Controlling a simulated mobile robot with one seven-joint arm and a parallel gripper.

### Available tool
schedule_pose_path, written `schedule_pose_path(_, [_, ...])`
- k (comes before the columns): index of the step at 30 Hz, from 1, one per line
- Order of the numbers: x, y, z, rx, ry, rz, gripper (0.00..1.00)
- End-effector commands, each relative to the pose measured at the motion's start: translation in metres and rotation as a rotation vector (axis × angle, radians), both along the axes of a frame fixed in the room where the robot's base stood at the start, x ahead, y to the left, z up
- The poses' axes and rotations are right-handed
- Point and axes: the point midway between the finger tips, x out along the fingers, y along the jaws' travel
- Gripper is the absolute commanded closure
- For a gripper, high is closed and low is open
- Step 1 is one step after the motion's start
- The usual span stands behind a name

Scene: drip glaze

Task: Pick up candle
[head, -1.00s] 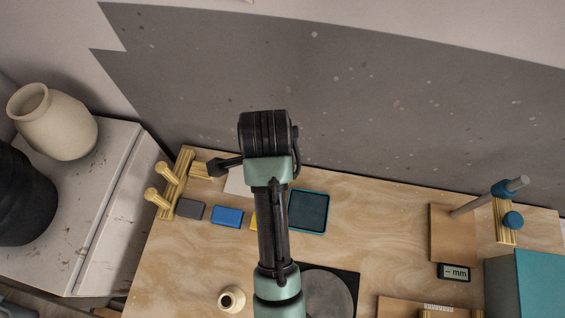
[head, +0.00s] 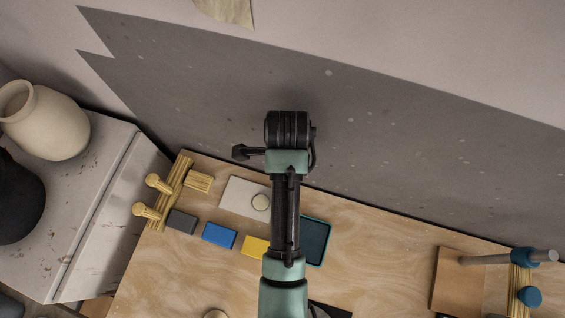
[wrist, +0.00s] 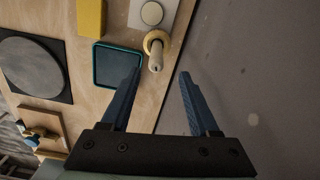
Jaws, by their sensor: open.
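A pale candle-like stick (wrist: 156,61) with a yellowish ring-shaped base (wrist: 152,37) shows in the wrist view, at the bench's edge beside the grey wall. I take this to be the candle; it is not visible in the head view, where my arm covers part of the bench. My gripper (wrist: 160,73) is open and empty. Its two blue fingers point toward the stick, whose tip appears near the gap between the fingertips. I cannot tell the distance between them. In the head view my fingertips are hidden.
A teal-rimmed tray (wrist: 95,65) lies left of the stick. A white board with a round disc (head: 260,202), a yellow block (head: 255,247), a blue block (head: 219,236) and wooden pegs (head: 160,184) are nearby. The grey wall (head: 400,140) closes off the back.

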Motion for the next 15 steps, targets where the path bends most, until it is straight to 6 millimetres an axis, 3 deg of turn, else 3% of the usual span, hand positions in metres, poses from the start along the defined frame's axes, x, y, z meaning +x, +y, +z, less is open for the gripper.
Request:
schedule_pose_path(8, [-0.002,0.002,-0.021,0.000,0.002,0.001,0.39])
schedule_pose_path(15, [-0.007,0.008,-0.054,0.000,0.003,0.000,0.39])
